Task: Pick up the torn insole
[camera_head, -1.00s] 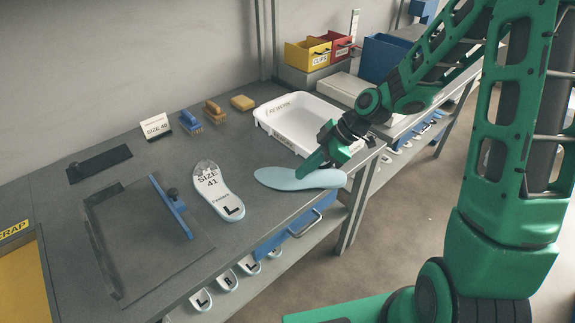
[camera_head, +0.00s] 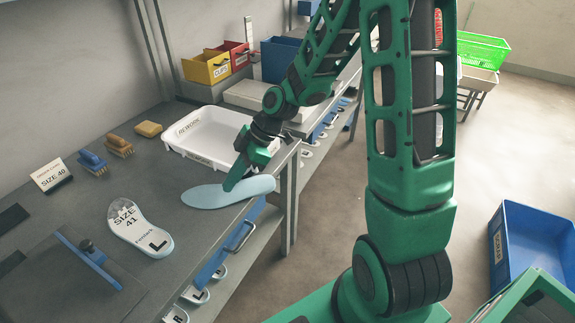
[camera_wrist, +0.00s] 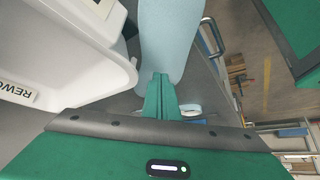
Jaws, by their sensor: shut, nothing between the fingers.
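A plain light blue insole (camera_head: 204,197) lies flat on the grey bench near its front edge, just in front of the white tray. I cannot make out a tear in it. My gripper (camera_head: 229,187) points down at the insole's right half, its fingers closed together and empty. In the wrist view the shut fingers (camera_wrist: 160,92) overlap the blue insole (camera_wrist: 168,38); whether they touch it I cannot tell. A white insole-shaped piece marked SIZE 41 and L (camera_head: 140,228) lies to the left, with a greyish mottled toe.
The white REWORK tray (camera_head: 178,151) stands close behind my gripper; its wall also shows in the wrist view (camera_wrist: 70,62). Brushes (camera_head: 118,147), a sponge (camera_head: 148,129) and a SIZE 40 card (camera_head: 51,176) stand further left. A blue bin (camera_head: 497,247) is at the right.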

